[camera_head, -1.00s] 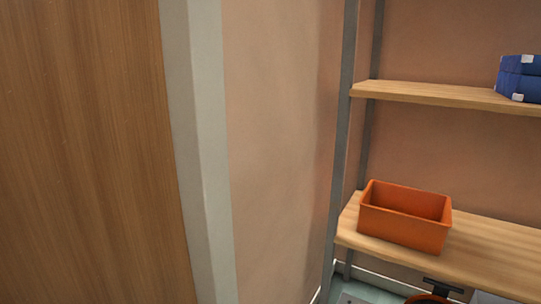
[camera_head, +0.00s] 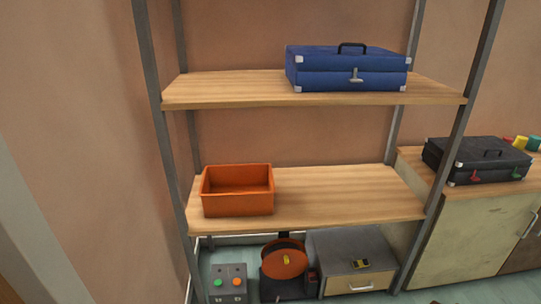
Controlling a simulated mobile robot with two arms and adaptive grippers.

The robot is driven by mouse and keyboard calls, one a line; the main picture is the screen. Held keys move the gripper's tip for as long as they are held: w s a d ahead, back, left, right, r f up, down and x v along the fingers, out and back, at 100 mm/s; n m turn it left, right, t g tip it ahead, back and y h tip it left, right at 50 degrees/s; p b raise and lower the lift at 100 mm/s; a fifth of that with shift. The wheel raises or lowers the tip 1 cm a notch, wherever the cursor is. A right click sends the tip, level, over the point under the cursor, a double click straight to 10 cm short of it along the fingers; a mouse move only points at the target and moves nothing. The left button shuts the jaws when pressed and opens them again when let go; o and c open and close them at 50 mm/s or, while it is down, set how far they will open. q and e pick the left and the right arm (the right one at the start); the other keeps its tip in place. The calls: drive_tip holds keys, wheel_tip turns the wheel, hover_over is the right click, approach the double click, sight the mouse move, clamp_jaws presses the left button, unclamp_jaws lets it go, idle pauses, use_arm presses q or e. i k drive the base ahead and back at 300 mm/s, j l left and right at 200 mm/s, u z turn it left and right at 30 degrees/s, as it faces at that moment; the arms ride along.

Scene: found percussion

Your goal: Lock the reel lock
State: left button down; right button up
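An orange reel (camera_head: 284,264) on a dark base stands on the floor under the lower shelf in the head view. A small yellow part (camera_head: 286,259) shows on its face. A small dark part with a bit of red (camera_head: 312,276) is at its right side. Which part is the reel lock, and how it is set, is too small to tell. Neither of my grippers is in view.
A grey box with green and orange buttons (camera_head: 228,283) stands left of the reel, a grey drawer cabinet (camera_head: 350,258) right of it. The lower shelf (camera_head: 340,195) holds an orange bin (camera_head: 238,206), the upper a blue case (camera_head: 346,80). A black case (camera_head: 477,160) lies on a cabinet.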

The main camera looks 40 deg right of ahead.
sight(312, 276)
drive_tip(key=i+l+z, duration=0.1)
drive_tip(key=z, duration=1.45)
drive_tip(key=i+l, duration=0.05)
